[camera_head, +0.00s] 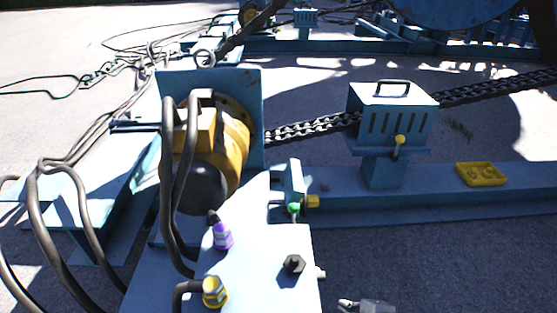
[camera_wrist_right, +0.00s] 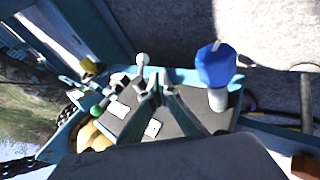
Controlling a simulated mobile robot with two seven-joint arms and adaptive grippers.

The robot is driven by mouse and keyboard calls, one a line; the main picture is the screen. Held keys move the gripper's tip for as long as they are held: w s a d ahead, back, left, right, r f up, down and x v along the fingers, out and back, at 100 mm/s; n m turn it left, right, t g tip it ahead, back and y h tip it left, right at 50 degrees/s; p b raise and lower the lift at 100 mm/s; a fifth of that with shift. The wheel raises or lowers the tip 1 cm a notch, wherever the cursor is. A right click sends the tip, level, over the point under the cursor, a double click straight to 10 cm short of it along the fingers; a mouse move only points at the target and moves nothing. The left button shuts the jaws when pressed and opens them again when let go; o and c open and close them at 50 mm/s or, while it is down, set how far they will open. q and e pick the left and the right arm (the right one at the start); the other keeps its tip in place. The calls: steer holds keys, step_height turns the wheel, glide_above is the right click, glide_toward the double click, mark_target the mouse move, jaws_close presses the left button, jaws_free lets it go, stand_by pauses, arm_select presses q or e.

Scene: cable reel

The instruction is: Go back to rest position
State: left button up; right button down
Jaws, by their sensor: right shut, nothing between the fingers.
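My right gripper (camera_head: 349,303) just enters the head view at the bottom edge, right of the white-topped panel (camera_head: 262,250) and apart from it. Only its end shows there; the rest is cut off. In the right wrist view its closed fingers (camera_wrist_right: 160,90) meet with nothing between them. They appear in front of a control panel (camera_wrist_right: 190,118) with a blue knob (camera_wrist_right: 216,66) and a pale ball-ended lever (camera_wrist_right: 142,60). How far the fingers are from the panel is unclear. My left gripper is not in view.
Cables with purple (camera_head: 222,236) and yellow (camera_head: 214,291) connectors stand on the white-topped panel. A yellow motor (camera_head: 232,145) is behind it. A blue vented box (camera_head: 392,115) with a yellow-tipped lever stands on the beam. Dark ground right of the panel looks clear.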

arm_select(q)
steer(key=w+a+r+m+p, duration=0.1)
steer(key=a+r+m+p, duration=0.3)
steer(key=p, duration=0.8)
arm_select(e)
steer(key=s+a+r+m+t+y, duration=0.1)
steer(key=s+a+r+m, duration=0.15)
steer(key=s+r, duration=0.5)
steer(key=s+a+r+m+t, duration=0.15)
steer(key=s+r+m, duration=0.25)
steer(key=r, duration=0.7)
arm_select(q)
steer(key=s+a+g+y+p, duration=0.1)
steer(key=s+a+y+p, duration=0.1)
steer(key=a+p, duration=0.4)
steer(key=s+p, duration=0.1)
steer(key=p, duration=0.2)
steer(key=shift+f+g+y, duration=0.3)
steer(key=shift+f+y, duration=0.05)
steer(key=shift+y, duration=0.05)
arm_select(e)
steer(key=s+d+r+m+h, duration=0.1)
steer(key=s+d+r+m, duration=0.1)
steer(key=s, duration=0.7)
steer(key=s+d+r+m, duration=0.3)
steer(key=s+r+m, duration=0.1)
steer(key=s, duration=0.6)
steer(key=shift+r+h, duration=0.15)
steer(key=shift+h, duration=0.25)
